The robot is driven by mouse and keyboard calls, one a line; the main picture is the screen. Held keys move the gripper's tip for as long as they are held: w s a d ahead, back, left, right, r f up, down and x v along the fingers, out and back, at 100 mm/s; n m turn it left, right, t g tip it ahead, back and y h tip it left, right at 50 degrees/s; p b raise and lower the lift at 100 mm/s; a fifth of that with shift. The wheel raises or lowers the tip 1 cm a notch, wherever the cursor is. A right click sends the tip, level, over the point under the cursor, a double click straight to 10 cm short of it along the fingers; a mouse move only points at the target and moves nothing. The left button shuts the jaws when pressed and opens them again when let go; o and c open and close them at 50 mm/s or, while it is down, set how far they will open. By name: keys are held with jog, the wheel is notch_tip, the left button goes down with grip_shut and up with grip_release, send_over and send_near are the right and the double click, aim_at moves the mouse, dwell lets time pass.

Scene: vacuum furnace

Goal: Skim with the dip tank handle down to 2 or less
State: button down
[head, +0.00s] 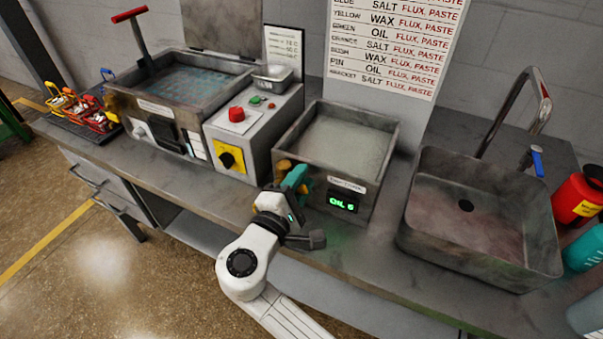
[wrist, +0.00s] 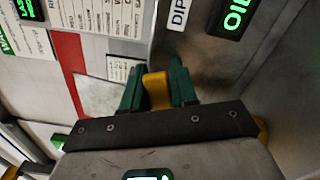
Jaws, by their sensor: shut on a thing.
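The dip tank (head: 355,140) is a grey open metal box in the middle of the bench, filled with pale greyish liquid. A green display (head: 342,201) on its front reads "OIL 6"; part of it also shows in the wrist view (wrist: 236,18). The yellow handle (wrist: 157,90) is at the tank's front left. My gripper (wrist: 157,88), with green fingers, is shut on this handle. In the head view my gripper (head: 294,180) hides most of the handle.
A sink (head: 480,220) with a tall tap stands right of the tank. A control box (head: 255,130) with a red button stands left of it, then a larger tank (head: 185,85) with bluish liquid. A wall chart (head: 390,45) hangs behind. Red and teal bottles stand far right.

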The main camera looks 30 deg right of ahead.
dwell(0.3)
jog(key=c, duration=1)
grip_release()
jog(key=shift+o, duration=0.2)
jog(key=b+v, duration=0.1)
jog(key=v, duration=1)
jog(key=shift+b, duration=0.4)
jog(key=shift+w, duration=0.1)
jog(key=shift+c, duration=0.5)
